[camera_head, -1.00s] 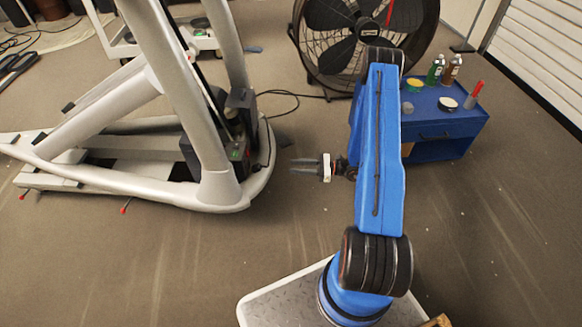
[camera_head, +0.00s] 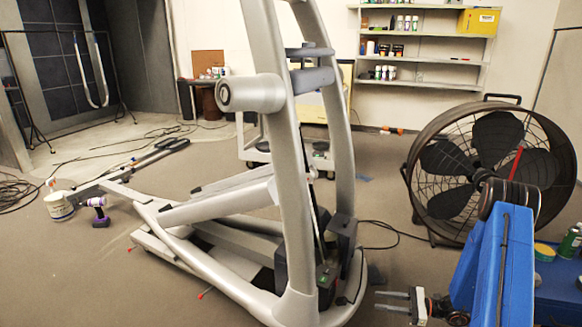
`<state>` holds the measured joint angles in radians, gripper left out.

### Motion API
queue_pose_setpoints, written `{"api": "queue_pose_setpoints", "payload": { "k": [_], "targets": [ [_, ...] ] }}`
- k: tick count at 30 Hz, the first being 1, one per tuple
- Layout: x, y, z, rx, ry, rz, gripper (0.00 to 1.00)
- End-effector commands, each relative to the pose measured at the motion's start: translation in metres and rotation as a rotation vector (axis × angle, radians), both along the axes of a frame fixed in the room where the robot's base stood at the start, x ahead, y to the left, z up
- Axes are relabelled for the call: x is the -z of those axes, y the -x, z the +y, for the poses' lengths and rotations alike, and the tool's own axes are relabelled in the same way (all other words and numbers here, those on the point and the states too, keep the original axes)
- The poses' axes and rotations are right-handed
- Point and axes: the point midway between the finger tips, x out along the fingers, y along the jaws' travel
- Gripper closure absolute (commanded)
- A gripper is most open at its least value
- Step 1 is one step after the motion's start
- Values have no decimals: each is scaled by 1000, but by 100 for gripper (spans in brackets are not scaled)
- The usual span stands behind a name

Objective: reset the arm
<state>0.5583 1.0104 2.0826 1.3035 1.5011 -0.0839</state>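My blue arm (camera_head: 500,268) stands at the lower right, cut off by the bottom edge of the picture. My gripper (camera_head: 382,300) sticks out to the left from the arm's end. Its two grey fingers lie parallel with a gap between them, and nothing shows in the gap. It appears just right of the elliptical machine's (camera_head: 268,150) base, over the floor; I cannot tell the exact distance. My base and the lower arm are out of the picture.
A large black fan (camera_head: 470,165) stands behind the arm. A blue cart (camera_head: 558,280) with bottles is partly hidden at the right edge. Shelves (camera_head: 425,62) hang on the back wall.

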Motion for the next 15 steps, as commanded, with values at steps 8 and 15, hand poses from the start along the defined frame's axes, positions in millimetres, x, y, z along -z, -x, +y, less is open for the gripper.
{"api": "queue_pose_setpoints", "payload": {
  "k": [8,15],
  "targets": [
    [-75,16,29,-178,131,-92,67],
    [-129,39,53,-323,252,-172,67]
  ]
}}
